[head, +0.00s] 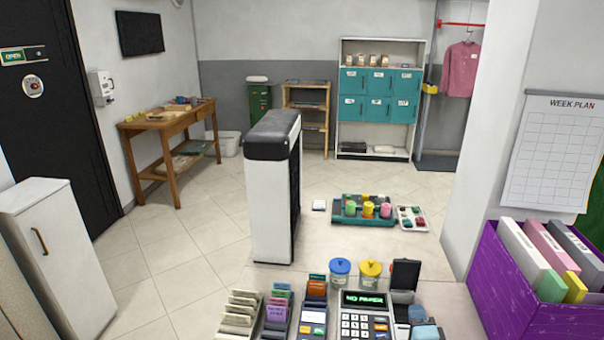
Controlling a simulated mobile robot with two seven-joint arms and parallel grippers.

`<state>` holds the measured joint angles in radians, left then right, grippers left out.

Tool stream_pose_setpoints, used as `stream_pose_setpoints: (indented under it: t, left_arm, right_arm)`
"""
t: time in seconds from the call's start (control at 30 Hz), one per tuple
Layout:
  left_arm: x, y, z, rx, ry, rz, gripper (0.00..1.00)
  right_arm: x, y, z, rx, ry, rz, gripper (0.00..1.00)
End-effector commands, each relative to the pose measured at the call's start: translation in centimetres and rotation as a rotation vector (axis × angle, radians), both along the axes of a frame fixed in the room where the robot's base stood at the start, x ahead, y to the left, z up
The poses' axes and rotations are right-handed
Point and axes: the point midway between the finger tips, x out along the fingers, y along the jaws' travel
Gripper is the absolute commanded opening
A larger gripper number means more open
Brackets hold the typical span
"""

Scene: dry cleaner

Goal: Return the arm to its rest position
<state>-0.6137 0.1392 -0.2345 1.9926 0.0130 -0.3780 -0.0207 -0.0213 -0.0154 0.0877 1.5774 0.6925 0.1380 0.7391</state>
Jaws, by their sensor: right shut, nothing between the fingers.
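I cannot make out either of my grippers or arms in the head view. No arm comes in from the left or right edge, and nothing shows held. In front of me stand a card machine with keys and a small lit screen (364,300), two lidded jars, one blue (340,272) and one yellow (370,273), and racks of cards or tickets (240,312). A dark upright item (405,274) stands to the right of the jars.
A tall white-and-black unit (270,205) stands mid-view. A purple crate (495,285) of folders is at right, a white cabinet (65,265) at left. Tiled floor is clear around the wooden table (160,122).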

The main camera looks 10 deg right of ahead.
Motion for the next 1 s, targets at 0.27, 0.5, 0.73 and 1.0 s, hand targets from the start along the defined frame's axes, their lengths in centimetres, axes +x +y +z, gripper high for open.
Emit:
stream_pose_setpoints:
  t: [0.27,0.5,0.73,1.0]
  left_arm:
    - [0.1,0.2,3.7,0.003,-0.005,0.003,0.43]
    - [0.0,0.5,5.3,0.007,-0.008,0.008,0.43]
    - [0.0,0.5,5.3,0.006,-0.005,0.01,0.43]
    - [-0.1,0.4,5.2,0.006,0.0,0.008,0.43]
  right_arm:
    - [-14.5,8.9,-4.1,-0.799,0.338,0.357,0.0]
    - [-26.2,13.8,-5.4,-1.335,0.47,0.649,0.0]
    - [-29.2,14.7,-5.5,-1.472,0.487,0.726,0.0]
    - [-29.1,14.7,-5.6,-1.469,0.487,0.724,0.0]
